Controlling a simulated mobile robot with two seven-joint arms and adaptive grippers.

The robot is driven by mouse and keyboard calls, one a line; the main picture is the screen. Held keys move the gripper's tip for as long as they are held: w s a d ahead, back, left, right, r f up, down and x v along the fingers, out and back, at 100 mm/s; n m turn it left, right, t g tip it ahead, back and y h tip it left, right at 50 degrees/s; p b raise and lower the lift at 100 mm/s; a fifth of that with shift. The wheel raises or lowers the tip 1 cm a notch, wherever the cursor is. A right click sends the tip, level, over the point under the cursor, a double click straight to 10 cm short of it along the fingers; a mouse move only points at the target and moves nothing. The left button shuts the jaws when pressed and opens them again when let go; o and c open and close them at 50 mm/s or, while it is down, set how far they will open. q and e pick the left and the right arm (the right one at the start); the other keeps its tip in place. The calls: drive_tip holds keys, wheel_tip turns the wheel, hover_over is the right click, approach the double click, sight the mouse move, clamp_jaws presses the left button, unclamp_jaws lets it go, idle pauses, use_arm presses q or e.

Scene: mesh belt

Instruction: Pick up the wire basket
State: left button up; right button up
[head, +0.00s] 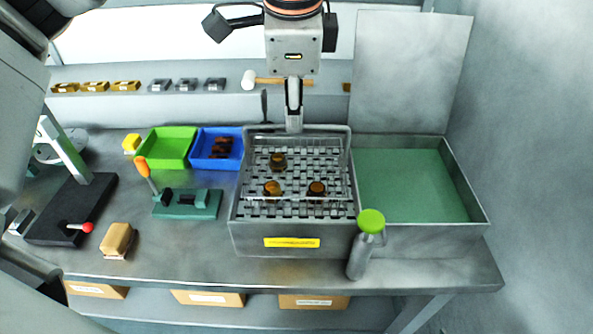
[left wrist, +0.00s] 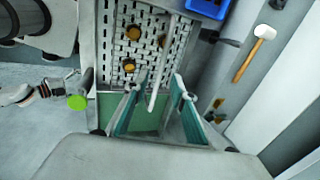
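The wire basket (head: 327,157) sits inside the left bay of a grey metal tank (head: 243,238), over a slotted mesh belt (head: 335,210). Several amber round pieces (head: 272,188) show in it. My left gripper (head: 293,128) points down at the far edge of the basket. In the left wrist view my left gripper (left wrist: 155,108) has its two teal-padded fingers apart, with a thin pale bar between them, seemingly part of the basket (left wrist: 158,75). I cannot tell whether a finger touches it. My right gripper is not clearly in view.
A grey bottle with a green cap (head: 371,222) stands at the tank's front. The right bay holds a green floor (head: 410,185), empty. Green (head: 168,146) and blue (head: 214,164) bins, a green fixture (head: 187,204) and a brush (head: 117,238) lie left. A mallet (head: 250,79) lies on the back shelf.

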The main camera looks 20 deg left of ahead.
use_arm(q)
drive_tip(key=p+x, duration=0.1)
drive_tip(key=x, duration=0.3)
drive_tip(key=shift+w+d+f, duration=0.1)
drive_tip(key=shift+d+f, duration=0.05)
drive_tip(key=shift+w+f, duration=0.2)
drive_tip(key=shift+f, duration=0.4)
drive_tip(key=shift+r, duration=0.1)
clamp_jaws()
